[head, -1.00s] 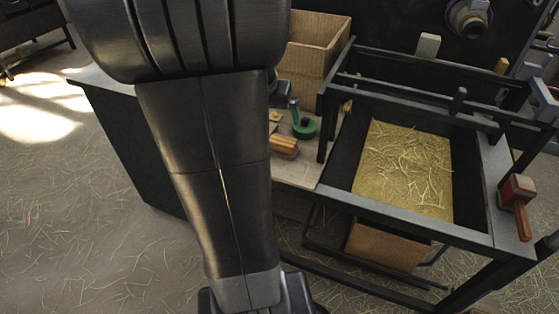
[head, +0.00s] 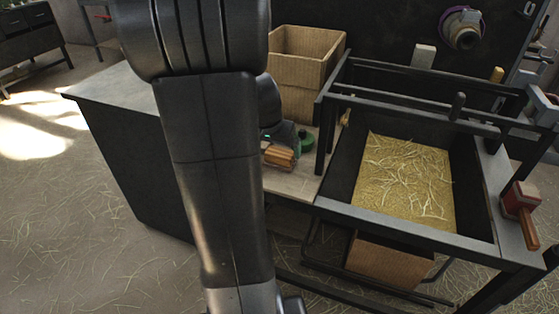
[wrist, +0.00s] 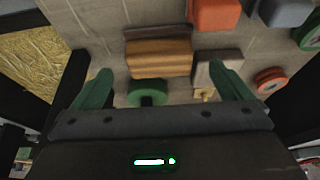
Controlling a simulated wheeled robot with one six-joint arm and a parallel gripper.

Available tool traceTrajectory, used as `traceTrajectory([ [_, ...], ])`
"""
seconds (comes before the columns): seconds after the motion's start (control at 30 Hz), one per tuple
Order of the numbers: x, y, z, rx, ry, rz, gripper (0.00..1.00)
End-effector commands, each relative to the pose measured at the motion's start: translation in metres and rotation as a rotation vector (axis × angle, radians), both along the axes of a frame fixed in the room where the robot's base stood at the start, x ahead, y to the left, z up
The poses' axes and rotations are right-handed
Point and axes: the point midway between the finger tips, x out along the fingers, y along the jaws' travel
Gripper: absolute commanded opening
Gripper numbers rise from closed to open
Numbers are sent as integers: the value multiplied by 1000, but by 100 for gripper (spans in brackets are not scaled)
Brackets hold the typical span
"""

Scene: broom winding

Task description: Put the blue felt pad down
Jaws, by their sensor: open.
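My gripper (wrist: 162,88) is open in the wrist view, its two green fingers spread wide with nothing held between them. It is over a light bench top (head: 292,185). A blue-grey block-like piece (wrist: 286,12) lies at the upper right of the wrist view, cut by the frame edge; I cannot tell whether it is the blue felt pad. A wooden block (wrist: 160,58) lies ahead of the fingers, and it also shows in the head view (head: 280,157). In the head view my arm hides much of the bench, and the fingertips cannot be made out.
A green spool (wrist: 148,92), a grey block (wrist: 217,70), a red-orange block (wrist: 213,14) and an orange ring (wrist: 270,80) lie nearby. A cardboard box (head: 303,75) stands behind. A dark-framed straw bin (head: 405,180) and a red mallet (head: 520,205) are on the right.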

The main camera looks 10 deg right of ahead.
Motion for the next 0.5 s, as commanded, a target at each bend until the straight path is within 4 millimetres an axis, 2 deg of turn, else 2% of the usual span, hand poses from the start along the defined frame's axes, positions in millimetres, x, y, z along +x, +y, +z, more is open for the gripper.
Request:
traceTrajectory([
  [0.03, 3, -2, -10, 0, 4, -1, 98],
  [0.2, 11, -9, -33, 1, 3, 0, 98],
  [0.47, 13, -10, -35, 1, 0, 0, 98],
  [0.5, 13, -9, -35, 1, 0, 0, 92],
])
